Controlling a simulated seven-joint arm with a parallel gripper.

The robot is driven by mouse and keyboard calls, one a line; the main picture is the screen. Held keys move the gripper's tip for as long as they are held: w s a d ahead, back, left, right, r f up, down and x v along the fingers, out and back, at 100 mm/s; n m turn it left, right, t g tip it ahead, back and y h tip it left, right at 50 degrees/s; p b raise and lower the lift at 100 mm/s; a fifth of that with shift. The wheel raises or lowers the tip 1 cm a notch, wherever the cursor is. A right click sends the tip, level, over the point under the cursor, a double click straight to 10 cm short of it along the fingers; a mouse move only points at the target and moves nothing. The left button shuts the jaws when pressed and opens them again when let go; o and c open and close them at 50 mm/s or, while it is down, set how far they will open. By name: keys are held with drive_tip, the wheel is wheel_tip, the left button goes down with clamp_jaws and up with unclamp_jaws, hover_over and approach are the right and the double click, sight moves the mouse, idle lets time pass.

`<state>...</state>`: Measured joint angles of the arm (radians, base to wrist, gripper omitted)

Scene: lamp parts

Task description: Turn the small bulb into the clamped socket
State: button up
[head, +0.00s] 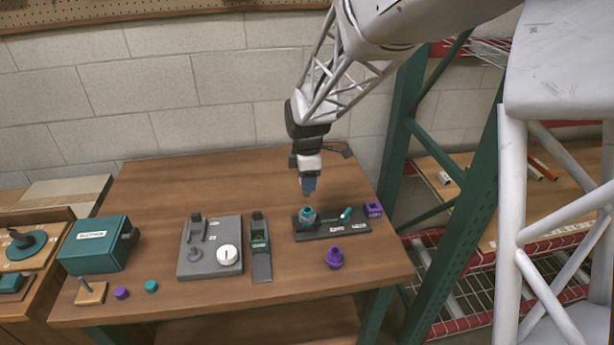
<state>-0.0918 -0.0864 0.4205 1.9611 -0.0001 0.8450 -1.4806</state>
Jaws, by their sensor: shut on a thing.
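My gripper (308,185) points straight down above the back part of the table, in the middle right of the head view. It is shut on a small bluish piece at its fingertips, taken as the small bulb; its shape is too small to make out. Just below stands a teal socket (307,216) on the left end of a dark clamp base (327,231). A gap shows between the fingertips and the socket. A teal clamp handle (346,214) sits on the right of the base. The inside of the socket is not clear from here.
A purple socket-like part (334,258) stands in front of the base, and a purple block (373,209) at its right end. A grey switch box (210,248), a narrow grey holder (260,252) and a teal box (94,246) stand left. The table's back left is clear.

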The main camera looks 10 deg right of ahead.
sight(307, 196)
drive_tip(key=shift+f, duration=2)
drive_tip(key=shift+f, duration=0.25)
drive_tip(key=shift+f, duration=1.05)
drive_tip(key=shift+f, duration=0.65)
idle(1.3)
drive_tip(key=shift+o, duration=1.2)
drive_tip(key=shift+c, duration=1.1)
drive_tip(key=shift+f, duration=0.15)
